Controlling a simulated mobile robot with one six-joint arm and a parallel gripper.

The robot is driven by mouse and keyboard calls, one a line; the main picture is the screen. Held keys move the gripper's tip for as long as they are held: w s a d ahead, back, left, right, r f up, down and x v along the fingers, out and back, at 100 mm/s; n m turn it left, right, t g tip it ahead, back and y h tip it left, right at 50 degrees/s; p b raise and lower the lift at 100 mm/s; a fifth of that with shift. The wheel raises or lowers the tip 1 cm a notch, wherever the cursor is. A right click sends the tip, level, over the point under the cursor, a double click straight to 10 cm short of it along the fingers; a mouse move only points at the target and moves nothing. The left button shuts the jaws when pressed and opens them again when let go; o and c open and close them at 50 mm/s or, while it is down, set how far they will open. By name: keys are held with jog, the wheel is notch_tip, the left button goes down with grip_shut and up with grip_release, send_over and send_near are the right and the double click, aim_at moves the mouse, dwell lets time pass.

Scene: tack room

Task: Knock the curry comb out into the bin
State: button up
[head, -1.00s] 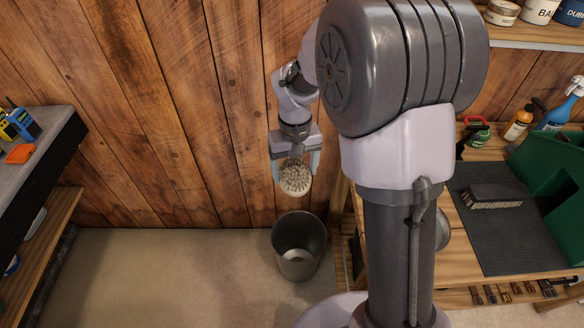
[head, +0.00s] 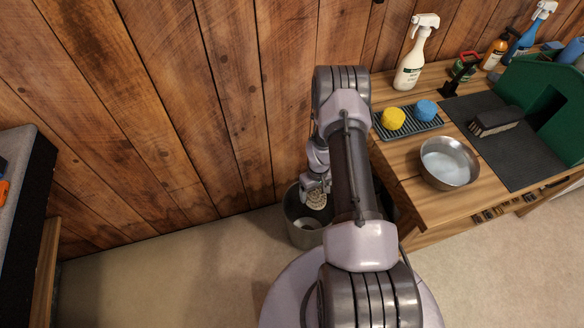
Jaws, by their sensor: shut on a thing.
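The curry comb (head: 316,200) shows its pale, toothed face in the head view, below my wrist. My gripper (head: 316,188) is shut on it and holds it at the mouth of the bin, close to the rim. The bin (head: 298,236) is a grey round metal one on the floor, left of the wooden bench. Something pale lies inside the bin, low down. My arm hides the bin's right part, and I cannot tell whether the comb touches the rim.
The wooden bench (head: 411,187) stands close right of the bin, with a metal bowl (head: 449,163), a spray bottle (head: 415,52), a yellow sponge (head: 393,118) and a brush (head: 496,121) on it. The plank wall is close behind. Floor to the left is clear.

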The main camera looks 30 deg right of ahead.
jog(key=s+f+b, duration=0.2)
jog(key=f+b, duration=0.1)
jog(key=f, duration=0.4)
jog(key=s+d+f+b, duration=0.1)
jog(key=f+b, duration=0.2)
jog(key=f, duration=0.4)
jog(key=shift+s+d+f, duration=0.15)
jog(key=shift+s+f, duration=0.05)
jog(key=shift+s, duration=0.15)
